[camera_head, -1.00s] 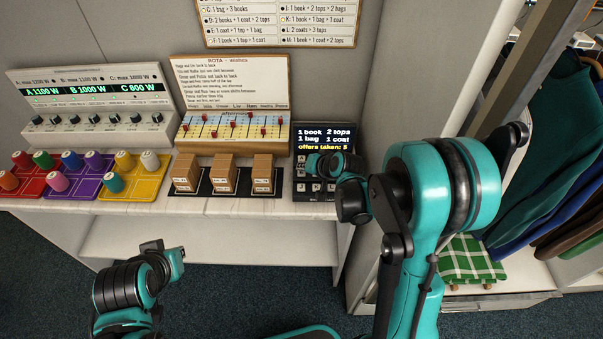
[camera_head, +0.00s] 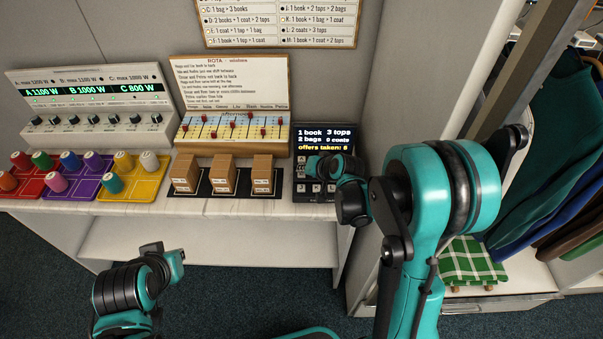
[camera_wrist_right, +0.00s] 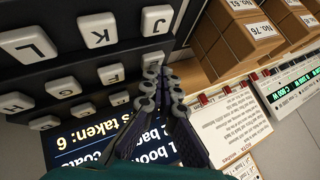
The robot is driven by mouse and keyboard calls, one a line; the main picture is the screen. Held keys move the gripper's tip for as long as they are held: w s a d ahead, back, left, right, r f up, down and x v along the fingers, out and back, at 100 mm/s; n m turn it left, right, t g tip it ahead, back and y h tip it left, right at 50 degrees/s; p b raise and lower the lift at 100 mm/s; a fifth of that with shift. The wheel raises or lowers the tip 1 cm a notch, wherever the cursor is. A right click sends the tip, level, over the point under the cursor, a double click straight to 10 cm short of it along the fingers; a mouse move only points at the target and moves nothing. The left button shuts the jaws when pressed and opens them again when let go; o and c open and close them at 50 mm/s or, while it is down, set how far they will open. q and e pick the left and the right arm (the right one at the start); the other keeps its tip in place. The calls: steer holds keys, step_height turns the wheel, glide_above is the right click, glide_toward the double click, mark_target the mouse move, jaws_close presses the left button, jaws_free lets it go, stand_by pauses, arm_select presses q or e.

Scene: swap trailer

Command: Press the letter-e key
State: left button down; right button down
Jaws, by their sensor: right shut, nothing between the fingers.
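The black keypad (camera_head: 300,190) with white letter keys stands at the right end of the counter. Its screen (camera_head: 324,139) reads 1 book, 3 tops, 2 bags, 0 coats, and offers taken 6. My right gripper (camera_head: 314,164) is shut and empty over the keys. In the right wrist view its fingertips (camera_wrist_right: 156,78) are at the edge column, beside the F key (camera_wrist_right: 111,73). They partly cover the key there, and its letter cannot be read. Contact cannot be told. The J key (camera_wrist_right: 157,19) is clear of the fingers. My left gripper (camera_head: 152,247) hangs low, away from the counter.
Small boxes (camera_head: 223,178) on dark mats stand left of the keypad, with a rota board (camera_head: 232,110) behind. Colored trays (camera_head: 137,187) with spools and a wattage console (camera_head: 92,107) are farther left. A checked cloth (camera_head: 470,262) and hanging clothes (camera_head: 560,160) are at right.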

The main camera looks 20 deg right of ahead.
mark_target(303, 175)
stand_by(0.4)
steer(key=shift+r+p, duration=0.65)
steer(key=shift+r, duration=0.2)
step_height(303, 175, up, 5)
steer(key=p, duration=0.4)
stand_by(1.5)
steer(key=s+r+n+h, duration=0.1)
steer(key=s+r+n, duration=0.1)
steer(key=s, duration=1)
steer(key=s+r+n+g+h+b, duration=0.1)
steer(key=s+r, duration=0.4)
steer(key=s, duration=0.7)
steer(key=shift+s+r+n+h, duration=0.25)
steer(key=shift+n+h, duration=0.25)
steer(key=shift+n, duration=0.4)
